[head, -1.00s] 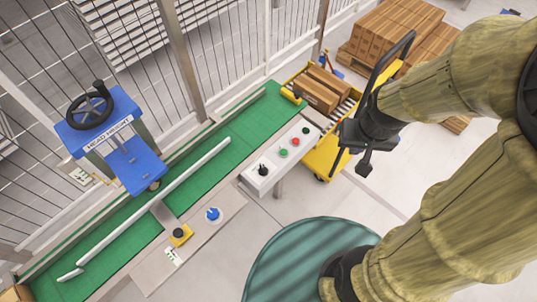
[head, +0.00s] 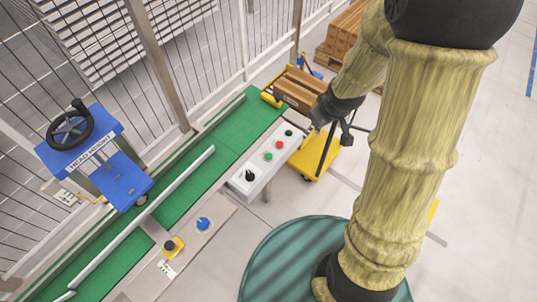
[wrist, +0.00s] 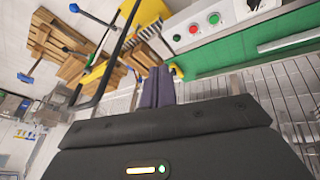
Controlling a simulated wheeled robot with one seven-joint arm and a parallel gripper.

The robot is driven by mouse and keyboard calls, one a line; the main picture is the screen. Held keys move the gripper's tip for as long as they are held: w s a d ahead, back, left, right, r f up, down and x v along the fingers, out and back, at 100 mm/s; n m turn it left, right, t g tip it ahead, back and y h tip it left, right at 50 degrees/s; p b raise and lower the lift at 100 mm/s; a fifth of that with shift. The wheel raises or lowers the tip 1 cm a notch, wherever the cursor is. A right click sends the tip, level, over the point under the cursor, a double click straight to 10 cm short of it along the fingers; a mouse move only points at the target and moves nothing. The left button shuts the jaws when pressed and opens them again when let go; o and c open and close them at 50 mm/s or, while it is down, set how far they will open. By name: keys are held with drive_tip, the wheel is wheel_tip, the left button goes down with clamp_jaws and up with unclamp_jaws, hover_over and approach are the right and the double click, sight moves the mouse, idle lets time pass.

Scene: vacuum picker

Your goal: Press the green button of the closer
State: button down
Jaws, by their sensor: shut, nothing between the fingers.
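The closer has a green belt bed (head: 240,122) along the fence. Its pale control box (head: 258,168) carries a black selector knob, the green button (head: 268,156), a red button (head: 279,144) and a black button (head: 289,133) in a row. My gripper (head: 311,127) is beside the box's far right end, nearest the black button and apart from the green one. In the wrist view, its dark fingers (wrist: 157,86) are shut and empty. The green button (wrist: 214,18) shows there above and right of the fingertips, beyond the red button (wrist: 193,28).
A yellow cart (head: 318,160) with a dark handle stands close by my gripper. Cartons (head: 297,92) sit at the belt's far end. A blue head-height unit (head: 95,150) with a handwheel stands over the belt.

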drive_tip(key=w+a+f+n+t+y, duration=0.1)
drive_tip(key=w+a+f+n, duration=0.1)
drive_tip(key=w+f+n, duration=0.25)
drive_tip(key=n+g+y+p, duration=0.2)
drive_tip(key=n+y, duration=0.5)
drive_tip(key=n, duration=0.5)
hover_over(271, 157)
wheel_tip(271, 157, down, 14)
drive_tip(key=shift+m, duration=0.25)
wheel_tip(271, 157, down, 9)
drive_tip(key=b, duration=0.6)
drive_tip(key=shift+r+b, duration=0.15)
drive_tip(key=shift+b, duration=0.15)
drive_tip(key=shift+f+b, duration=0.3)
drive_tip(key=shift+f, duration=0.05)
